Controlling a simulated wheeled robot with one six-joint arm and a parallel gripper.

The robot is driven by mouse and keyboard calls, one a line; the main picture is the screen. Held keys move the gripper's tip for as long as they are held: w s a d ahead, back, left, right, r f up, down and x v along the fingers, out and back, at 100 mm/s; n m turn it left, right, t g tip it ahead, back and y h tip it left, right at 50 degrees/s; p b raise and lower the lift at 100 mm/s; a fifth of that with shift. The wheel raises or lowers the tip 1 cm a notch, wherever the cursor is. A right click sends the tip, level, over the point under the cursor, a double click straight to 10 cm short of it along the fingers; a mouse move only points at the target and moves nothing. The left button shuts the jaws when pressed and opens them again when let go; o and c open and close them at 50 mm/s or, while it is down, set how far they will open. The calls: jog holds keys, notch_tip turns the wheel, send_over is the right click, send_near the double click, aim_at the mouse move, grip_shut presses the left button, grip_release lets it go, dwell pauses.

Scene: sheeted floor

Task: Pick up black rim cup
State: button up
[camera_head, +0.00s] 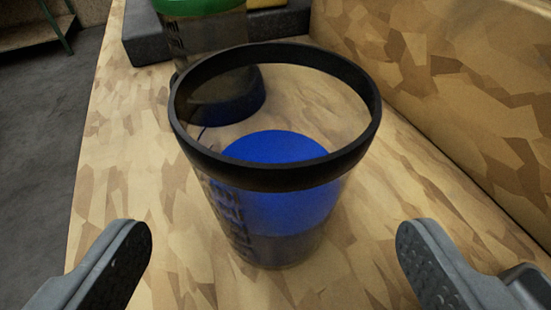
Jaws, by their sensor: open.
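The black rim cup (275,178) stands upright in the middle of the camera view. It is clear, with a thick black rim, dark markings on its left side and something blue inside or at its bottom. My gripper (275,245) is open, with one grey finger at the lower left and the other at the lower right. The cup stands between and a little beyond the fingertips, and neither finger touches it. The cup's far lower side is partly hidden by its rim and the blue content.
Behind the cup stands another clear container with a green top (200,25) and a dark base. A dark grey block (147,42) lies at the back. A chipboard wall (450,80) rises on the right. The chipboard surface (110,170) ends at the left, with grey floor beyond.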

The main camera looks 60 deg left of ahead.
aim_at(275, 227)
jog(key=x, duration=0.4)
jog(key=shift+w+a+f, duration=0.15)
jog(key=shift+a+f, duration=0.1)
jog(key=shift+f, duration=0.1)
jog(key=c, duration=1.2)
